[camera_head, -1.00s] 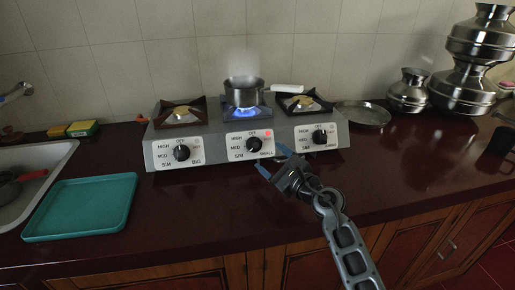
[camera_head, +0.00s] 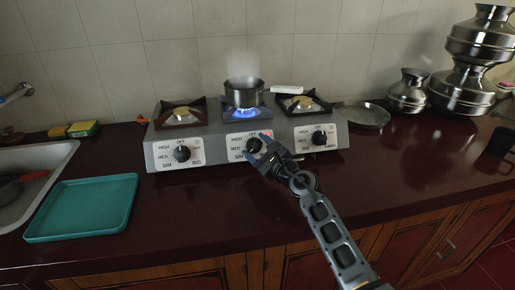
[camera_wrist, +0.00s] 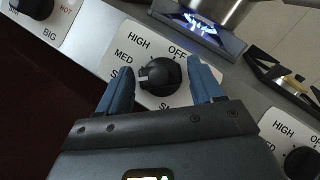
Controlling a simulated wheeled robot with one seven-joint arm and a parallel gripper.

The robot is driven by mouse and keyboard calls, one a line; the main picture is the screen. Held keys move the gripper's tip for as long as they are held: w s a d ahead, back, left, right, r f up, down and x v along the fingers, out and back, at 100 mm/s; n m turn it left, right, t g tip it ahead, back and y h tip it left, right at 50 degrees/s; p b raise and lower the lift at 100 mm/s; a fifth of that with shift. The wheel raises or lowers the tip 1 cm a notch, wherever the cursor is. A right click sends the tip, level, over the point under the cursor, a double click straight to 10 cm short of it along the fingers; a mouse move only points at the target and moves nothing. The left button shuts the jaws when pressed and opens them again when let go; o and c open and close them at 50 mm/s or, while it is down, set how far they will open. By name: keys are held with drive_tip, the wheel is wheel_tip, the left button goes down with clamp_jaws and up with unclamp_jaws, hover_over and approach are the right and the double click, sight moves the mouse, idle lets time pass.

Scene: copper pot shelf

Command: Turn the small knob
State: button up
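The small knob is the black middle knob (camera_head: 254,146) on the stove's front panel, and it is partly covered by my gripper in the head view. In the wrist view the knob (camera_wrist: 160,76) shows between my two blue fingers, with HIGH, MED and OFF printed around it. My gripper (camera_wrist: 163,88) is open, with one finger on each side of the knob and a visible gap to each. It also shows in the head view (camera_head: 257,146). The middle burner's blue flame (camera_head: 247,113) is lit under a steaming pot (camera_head: 244,92).
A left knob (camera_head: 182,153) labelled BIG and a right knob (camera_head: 319,137) flank the middle one. The pot's white handle (camera_head: 286,89) points right. A teal tray (camera_head: 84,207) lies on the counter at left. Metal pots (camera_head: 409,92) stand at right.

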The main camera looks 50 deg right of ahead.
drive_tip(key=c, duration=0.8)
